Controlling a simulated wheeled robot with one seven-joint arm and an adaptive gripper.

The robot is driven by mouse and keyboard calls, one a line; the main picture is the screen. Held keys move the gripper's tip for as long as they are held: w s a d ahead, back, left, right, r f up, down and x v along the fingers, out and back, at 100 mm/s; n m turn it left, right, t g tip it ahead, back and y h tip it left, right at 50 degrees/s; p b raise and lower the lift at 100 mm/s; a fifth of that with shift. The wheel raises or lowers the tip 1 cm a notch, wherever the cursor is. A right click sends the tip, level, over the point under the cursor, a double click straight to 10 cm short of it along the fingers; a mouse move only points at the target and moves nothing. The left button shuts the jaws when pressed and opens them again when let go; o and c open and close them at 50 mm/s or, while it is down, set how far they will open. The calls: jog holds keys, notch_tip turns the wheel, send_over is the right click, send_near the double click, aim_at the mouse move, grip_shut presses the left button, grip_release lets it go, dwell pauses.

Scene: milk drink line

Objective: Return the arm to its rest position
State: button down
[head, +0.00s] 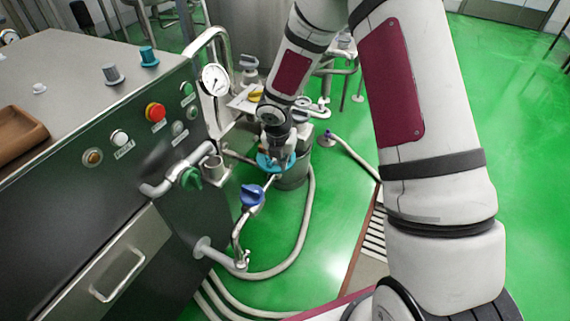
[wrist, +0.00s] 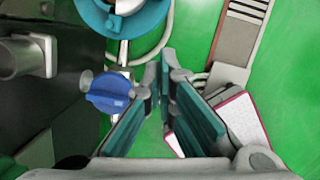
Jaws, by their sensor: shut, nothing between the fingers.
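My arm reaches down from the top of the head view, with a large white link with a maroon panel filling the right middle. My gripper (head: 278,170) is small and partly hidden there, near a blue-rimmed round vessel (head: 293,178) and above a blue valve handle (head: 252,195). In the wrist view my gripper (wrist: 165,75) shows two teal-padded fingers, shut with nothing held. The blue valve handle (wrist: 110,92) is just left of the fingers, and I cannot tell whether they touch. The blue rim (wrist: 151,22) shows beyond the fingertips at the top.
A steel cabinet (head: 100,215) with a red button (head: 155,112), knobs and a pressure gauge (head: 215,80) stands at left. Pale hoses (head: 308,225) cross the green floor. A floor grate (head: 374,235) lies beside my arm. Open floor (head: 530,120) is at right.

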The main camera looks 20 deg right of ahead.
jog(key=s+d+r+m+h+p, duration=0.1)
jog(key=s+r+m, duration=0.3)
jog(key=r, duration=0.5)
jog(key=s+d+r+m, duration=0.2)
jog(key=s+r+m, duration=0.3)
jog(key=r, duration=0.3)
jog(key=s+d+r+m+h+p, duration=0.1)
jog(key=s+r+m, duration=0.3)
jog(key=r, duration=0.5)
jog(key=s+a+r+m+y, duration=0.1)
jog(key=s+r+m, duration=0.2)
jog(key=s+m, duration=0.2)
jog(key=s+a+r+m+t+y+p, duration=0.1)
jog(key=s+r+m, duration=0.2)
jog(key=s+m, duration=0.3)
jog(key=s+a+r+m+y, duration=0.1)
jog(key=s+r+m, duration=0.2)
jog(key=s, duration=0.6)
jog(key=shift+s+a+m+t+y, duration=0.15)
jog(key=shift+s+m+t+y, duration=0.2)
jog(key=shift+m, duration=0.85)
jog(key=shift+r, duration=0.1)
